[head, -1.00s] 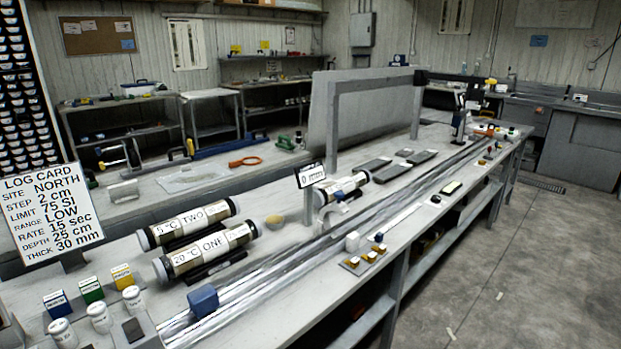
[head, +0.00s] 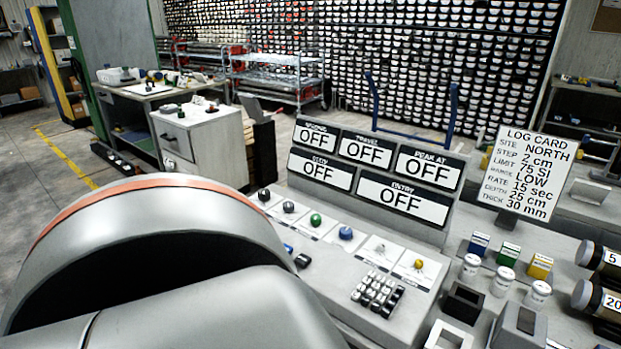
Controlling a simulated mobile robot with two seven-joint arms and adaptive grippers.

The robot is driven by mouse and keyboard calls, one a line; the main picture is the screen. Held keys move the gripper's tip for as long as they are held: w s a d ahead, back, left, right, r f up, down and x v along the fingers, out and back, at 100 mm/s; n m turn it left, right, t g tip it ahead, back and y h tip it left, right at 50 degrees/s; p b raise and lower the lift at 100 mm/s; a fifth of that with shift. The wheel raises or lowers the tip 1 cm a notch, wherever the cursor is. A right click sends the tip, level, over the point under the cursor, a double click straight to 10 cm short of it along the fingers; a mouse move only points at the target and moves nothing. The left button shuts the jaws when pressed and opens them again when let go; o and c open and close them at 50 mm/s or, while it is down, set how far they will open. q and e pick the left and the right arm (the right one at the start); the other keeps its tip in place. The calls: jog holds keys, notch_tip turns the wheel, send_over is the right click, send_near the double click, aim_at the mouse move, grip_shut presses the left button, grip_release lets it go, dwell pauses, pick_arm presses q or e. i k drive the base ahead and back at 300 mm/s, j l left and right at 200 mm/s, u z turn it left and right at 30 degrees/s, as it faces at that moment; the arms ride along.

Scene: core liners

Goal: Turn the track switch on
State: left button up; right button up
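A control panel (head: 325,262) stands on the bench in the middle of the head view. Along it runs a row of controls on white label plates: a black knob (head: 264,195), a grey knob (head: 288,206), a green button (head: 315,219), a blue button (head: 345,233), a small metal control (head: 380,249) and a yellow button (head: 419,263). Their labels are too small to read, so I cannot tell which is the track switch. The display board (head: 375,175) behind reads OFF in every window. Neither gripper is in view. A large grey link of my arm hides the panel's lower left part.
A keypad (head: 377,293) sits on the panel's front. To the right are small coloured boxes (head: 508,254), white jars (head: 502,281) and a log card (head: 528,172). A grey cabinet (head: 203,145) stands behind left. Floor is open at far left.

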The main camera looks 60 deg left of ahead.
aim_at(263, 194)
jog(key=u, duration=1.75)
jog(key=i+j+z, duration=0.1)
jog(key=j, duration=0.3)
jog(key=j+z, duration=0.1)
jog(key=j, duration=0.3)
